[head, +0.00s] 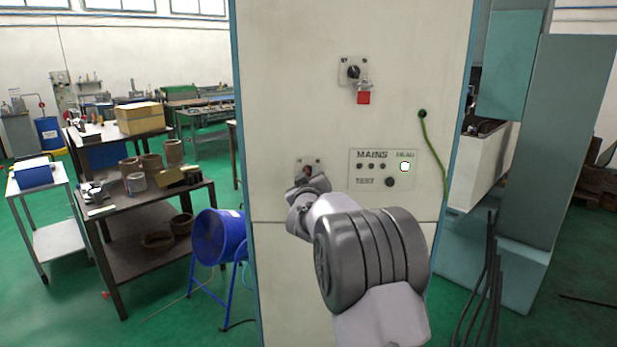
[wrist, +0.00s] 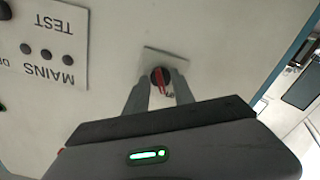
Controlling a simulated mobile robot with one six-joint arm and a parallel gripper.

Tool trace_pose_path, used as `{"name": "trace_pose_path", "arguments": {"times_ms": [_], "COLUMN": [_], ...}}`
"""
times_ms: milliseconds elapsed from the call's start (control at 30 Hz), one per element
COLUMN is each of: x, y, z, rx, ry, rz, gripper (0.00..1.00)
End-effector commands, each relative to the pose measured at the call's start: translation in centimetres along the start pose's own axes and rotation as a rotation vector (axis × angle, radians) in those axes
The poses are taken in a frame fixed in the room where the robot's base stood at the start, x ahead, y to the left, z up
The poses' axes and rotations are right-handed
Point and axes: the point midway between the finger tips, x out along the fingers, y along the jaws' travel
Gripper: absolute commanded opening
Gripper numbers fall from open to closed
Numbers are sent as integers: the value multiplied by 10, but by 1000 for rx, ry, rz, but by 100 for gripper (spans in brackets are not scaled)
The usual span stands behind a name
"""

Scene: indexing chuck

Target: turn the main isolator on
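A red-handled rotary switch (head: 308,170) on a pale plate sits low on the cabinet front, left of the MAINS panel. It is partly hidden by my gripper (head: 306,184) in the head view. In the wrist view the switch (wrist: 160,76) shows a black round body with a red handle, close to upright in that picture. My gripper (wrist: 162,80) is open, its two fingers apart on either side of the switch. Whether the fingers touch it I cannot tell. A small grey piece shows just below the handle in the wrist view.
The MAINS panel (head: 380,170) has a lit lamp (head: 405,166). A green cable (head: 432,150) hangs at right. A blue fan (head: 218,237) stands at left.

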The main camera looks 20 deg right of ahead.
Motion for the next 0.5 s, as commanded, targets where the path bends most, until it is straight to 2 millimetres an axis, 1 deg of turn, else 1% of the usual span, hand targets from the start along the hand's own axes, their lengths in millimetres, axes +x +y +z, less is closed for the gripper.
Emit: {"name": "trace_pose_path", "arguments": {"times_ms": [133,167,300,500], "x": [0,0,0,0], "y": [0,0,0,0], "z": [0,0,0,0], "rx": [0,0,0,0], "ry": [0,0,0,0], "rz": [0,0,0,0], "gripper": [30,28,1,0]}}
